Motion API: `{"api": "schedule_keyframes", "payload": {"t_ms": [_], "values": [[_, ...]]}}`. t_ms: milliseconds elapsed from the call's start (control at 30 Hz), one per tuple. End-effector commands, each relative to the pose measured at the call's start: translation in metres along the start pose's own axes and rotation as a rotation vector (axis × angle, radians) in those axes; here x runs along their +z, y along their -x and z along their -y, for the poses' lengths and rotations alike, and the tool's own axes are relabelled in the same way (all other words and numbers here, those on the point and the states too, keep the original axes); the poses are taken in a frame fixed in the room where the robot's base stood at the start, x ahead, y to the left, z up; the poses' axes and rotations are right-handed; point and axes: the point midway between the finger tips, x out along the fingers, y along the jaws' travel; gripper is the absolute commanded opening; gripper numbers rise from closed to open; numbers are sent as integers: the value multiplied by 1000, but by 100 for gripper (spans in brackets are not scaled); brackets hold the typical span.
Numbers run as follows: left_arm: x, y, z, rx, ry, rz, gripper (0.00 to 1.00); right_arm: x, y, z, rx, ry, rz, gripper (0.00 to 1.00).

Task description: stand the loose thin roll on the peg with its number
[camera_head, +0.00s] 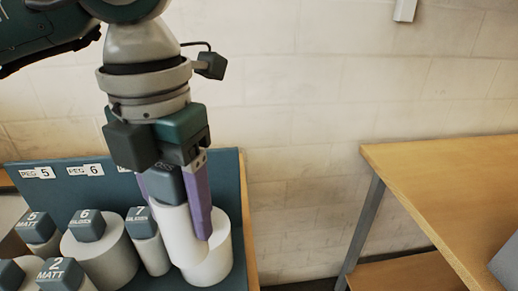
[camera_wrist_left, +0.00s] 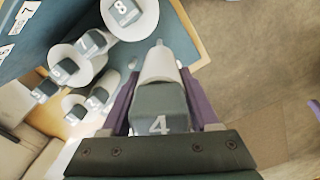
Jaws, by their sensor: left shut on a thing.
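My left gripper (camera_head: 187,205) is shut on a thin white roll (camera_head: 178,236), its purple fingers on either side of the roll's dark cap. In the left wrist view the cap (camera_wrist_left: 158,110) reads 4 and the white body (camera_wrist_left: 160,64) points away from the camera. The roll looks upright in the head view, in front of a thick white roll (camera_head: 221,255) at the right end of the blue rack (camera_head: 229,170). I cannot tell whether the roll's lower end touches anything.
Capped rolls stand close by: 7 (camera_head: 151,252), thick 6 (camera_head: 103,262), 5 (camera_head: 40,239) and 2 (camera_head: 62,276). A thick roll capped 8 (camera_wrist_left: 124,12) shows in the wrist view. A wooden table (camera_head: 440,185) stands right, beyond a gap.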

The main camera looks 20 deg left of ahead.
Motion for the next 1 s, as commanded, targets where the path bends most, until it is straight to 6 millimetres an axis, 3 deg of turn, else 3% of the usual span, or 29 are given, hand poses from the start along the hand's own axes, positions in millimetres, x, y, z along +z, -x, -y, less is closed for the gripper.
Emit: {"api": "schedule_keyframes", "payload": {"t_ms": [267,1000], "values": [[0,-17,0,-1,-1,0,4,6,-13,1,-2,1,6,50],[0,-98,0,-1,0,0,4,26,-74,4,-3,1,6,50]]}}
